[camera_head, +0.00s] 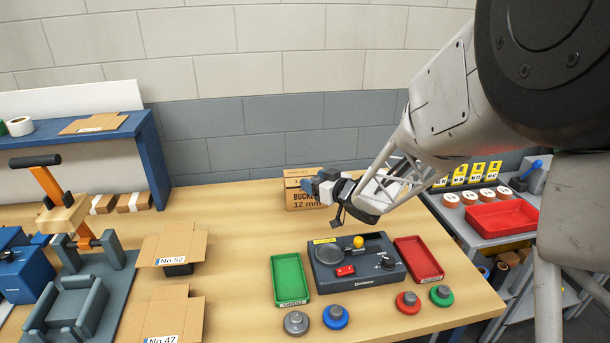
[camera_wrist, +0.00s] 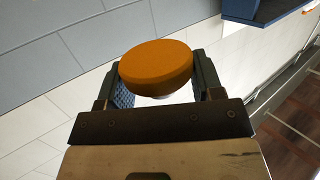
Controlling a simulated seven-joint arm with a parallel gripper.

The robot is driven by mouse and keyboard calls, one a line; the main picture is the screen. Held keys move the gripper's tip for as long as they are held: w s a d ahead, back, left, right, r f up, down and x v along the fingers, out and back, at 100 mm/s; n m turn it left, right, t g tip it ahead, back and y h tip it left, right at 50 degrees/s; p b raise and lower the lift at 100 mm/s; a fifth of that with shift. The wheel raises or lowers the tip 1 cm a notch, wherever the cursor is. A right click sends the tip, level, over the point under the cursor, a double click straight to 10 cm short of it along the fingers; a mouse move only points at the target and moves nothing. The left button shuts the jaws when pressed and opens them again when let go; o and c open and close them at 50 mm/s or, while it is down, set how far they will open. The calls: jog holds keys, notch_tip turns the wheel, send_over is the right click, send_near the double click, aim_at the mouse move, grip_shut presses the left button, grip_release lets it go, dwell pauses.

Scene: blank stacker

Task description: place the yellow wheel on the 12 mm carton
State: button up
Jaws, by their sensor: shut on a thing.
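The 12 mm carton (camera_head: 297,204) is a brown box marked "12 mm" at the back of the wooden table in the head view. My gripper (camera_head: 308,186) is in front of its upper right part in that view. I cannot tell whether they touch or how far apart they are. In the wrist view, my gripper is shut on an orange-yellow disc (camera_wrist: 157,68), the yellow wheel, with one finger on each side of it. The wheel cannot be made out in the head view.
A grey control box (camera_head: 340,278) stands between a green tray (camera_head: 290,279) and a red tray (camera_head: 419,259). Several coloured knobs lie in front. Open cartons (camera_head: 172,246) and a grey fixture (camera_head: 75,305) are at left. A side shelf (camera_head: 458,216) at right holds orange discs and a red bin.

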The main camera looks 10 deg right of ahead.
send_over(305, 176)
jog(key=shift+f, duration=0.75)
jog(key=shift+s, duration=0.1)
jog(key=shift+f, duration=1.75)
jog(key=shift+f, duration=0.2)
jog(key=o, duration=1)
jog(key=shift+c, duration=0.2)
jog(key=shift+r, duration=0.2)
